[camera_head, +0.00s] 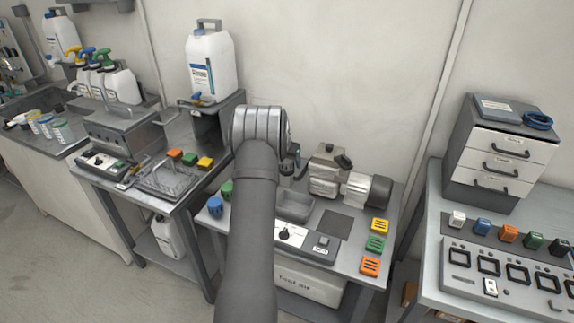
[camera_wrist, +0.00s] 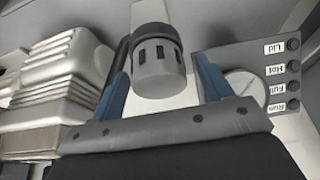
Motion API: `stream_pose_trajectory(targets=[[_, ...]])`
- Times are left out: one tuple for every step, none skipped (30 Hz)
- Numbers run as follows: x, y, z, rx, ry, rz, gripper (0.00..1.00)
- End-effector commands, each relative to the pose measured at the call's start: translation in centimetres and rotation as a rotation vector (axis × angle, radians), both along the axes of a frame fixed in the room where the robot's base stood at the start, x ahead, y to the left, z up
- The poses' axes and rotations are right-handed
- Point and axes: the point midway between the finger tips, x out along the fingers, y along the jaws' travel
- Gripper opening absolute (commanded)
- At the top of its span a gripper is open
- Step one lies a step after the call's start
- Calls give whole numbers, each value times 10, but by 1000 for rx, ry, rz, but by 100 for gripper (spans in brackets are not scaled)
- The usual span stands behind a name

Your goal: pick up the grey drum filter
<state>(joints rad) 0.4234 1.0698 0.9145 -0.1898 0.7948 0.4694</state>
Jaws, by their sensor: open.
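The grey drum filter (camera_wrist: 158,70) is a short grey cylinder with dark slots round its side, in the upper middle of the wrist view. My gripper (camera_wrist: 162,62) is open, with one blue finger on each side of the drum. A gap shows between the drum and each finger, and nothing is held. In the head view my arm covers part of the bench, and a small grey cylinder (camera_head: 287,168) shows just right of it, probably the same filter.
A ribbed pale compressor body (camera_wrist: 60,75) is close on the left in the wrist view. In the head view, blue (camera_head: 215,206) and green (camera_head: 226,190) drums stand left of my arm.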

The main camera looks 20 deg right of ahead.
Motion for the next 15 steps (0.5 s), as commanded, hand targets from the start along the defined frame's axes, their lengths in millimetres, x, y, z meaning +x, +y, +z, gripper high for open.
stream_pose_trajectory(targets=[[0,0,0,0,0,0,72],[0,0,0,0,0,0,72],[0,0,0,0,0,0,66],[0,0,0,0,0,0,60],[0,0,0,0,0,0,55],[0,0,0,0,0,0,47],[0,0,0,0,0,0,41],[0,0,0,0,0,0,35],[0,0,0,0,0,0,27],[0,0,0,0,0,0,25],[0,0,0,0,0,0,24],[0,0,0,0,0,0,24],[0,0,1,0,0,0,24],[0,0,1,0,0,0,24],[0,0,1,0,0,0,24]])
